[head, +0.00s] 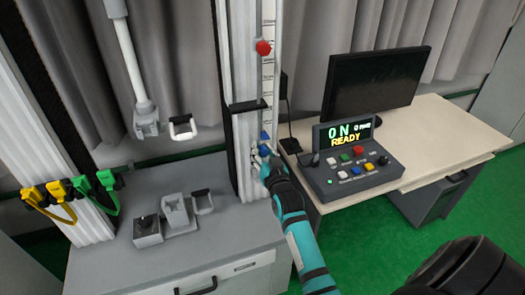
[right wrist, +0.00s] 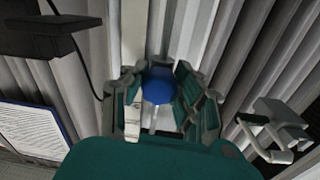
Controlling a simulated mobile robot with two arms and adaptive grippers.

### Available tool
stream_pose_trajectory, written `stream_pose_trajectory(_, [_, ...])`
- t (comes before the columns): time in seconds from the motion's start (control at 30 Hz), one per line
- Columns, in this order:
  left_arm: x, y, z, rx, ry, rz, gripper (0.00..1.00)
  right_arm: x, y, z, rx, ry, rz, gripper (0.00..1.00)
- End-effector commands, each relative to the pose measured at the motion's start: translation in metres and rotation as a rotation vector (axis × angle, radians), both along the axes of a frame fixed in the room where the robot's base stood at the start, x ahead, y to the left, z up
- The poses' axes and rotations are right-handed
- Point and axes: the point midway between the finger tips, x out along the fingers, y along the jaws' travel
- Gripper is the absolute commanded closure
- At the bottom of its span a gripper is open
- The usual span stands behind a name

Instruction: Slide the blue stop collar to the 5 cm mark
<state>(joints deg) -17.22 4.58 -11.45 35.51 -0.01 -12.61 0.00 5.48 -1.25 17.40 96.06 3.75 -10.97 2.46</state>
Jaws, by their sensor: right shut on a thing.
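The blue stop collar (head: 265,136) sits low on the thin vertical rail beside the drop tower. Its round blue knob (right wrist: 158,85) shows between my fingers in the right wrist view. My right gripper (head: 264,154) reaches up to the collar from below and is shut on its knob. The gripper's two fingers (right wrist: 158,98) stand on either side of the knob in the wrist view. The pale scale strip (head: 268,85) runs along the rail above the collar; its numbers are too small to read. My left gripper is not in view.
A red knob (head: 263,47) sits higher on the same rail. A black bracket (head: 248,106) juts from the tower column. A control box reading READY (head: 345,165) and a monitor (head: 375,82) stand on the desk at right. Grey fixtures (head: 175,212) stand on the cabinet at left.

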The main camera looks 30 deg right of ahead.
Motion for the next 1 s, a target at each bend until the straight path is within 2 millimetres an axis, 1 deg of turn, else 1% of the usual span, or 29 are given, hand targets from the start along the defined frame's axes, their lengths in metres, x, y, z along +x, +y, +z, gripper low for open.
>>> stream_pose_trajectory(0.03, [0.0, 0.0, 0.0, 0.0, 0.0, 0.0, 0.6, 0.0, 0.0, 0.0, 0.0, 0.0, -0.001, 0.97])
stream_pose_trajectory(0.07, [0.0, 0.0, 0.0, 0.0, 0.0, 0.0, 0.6, 0.0, 0.0, 0.0, 0.0, 0.0, -0.001, 1.0])
stream_pose_trajectory(0.33, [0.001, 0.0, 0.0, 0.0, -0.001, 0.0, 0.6, 0.0, 0.0, 0.0, 0.001, 0.0, -0.001, 1.0])
stream_pose_trajectory(0.43, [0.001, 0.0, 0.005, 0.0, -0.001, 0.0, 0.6, 0.0, 0.0, 0.005, 0.001, 0.0, -0.001, 1.0])
stream_pose_trajectory(0.57, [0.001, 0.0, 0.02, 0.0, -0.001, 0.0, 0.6, 0.0, -0.001, 0.022, 0.0, -0.001, -0.001, 1.0])
stream_pose_trajectory(0.8, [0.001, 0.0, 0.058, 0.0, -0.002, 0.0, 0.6, 0.0, -0.001, 0.066, -0.001, -0.004, -0.002, 1.0])
stream_pose_trajectory(0.9, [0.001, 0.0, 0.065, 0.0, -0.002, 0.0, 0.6, 0.0, -0.001, 0.074, -0.001, -0.004, -0.002, 1.0])
stream_pose_trajectory(1.0, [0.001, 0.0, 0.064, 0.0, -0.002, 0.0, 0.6, 0.0, -0.001, 0.074, 0.0, -0.004, -0.002, 1.0])
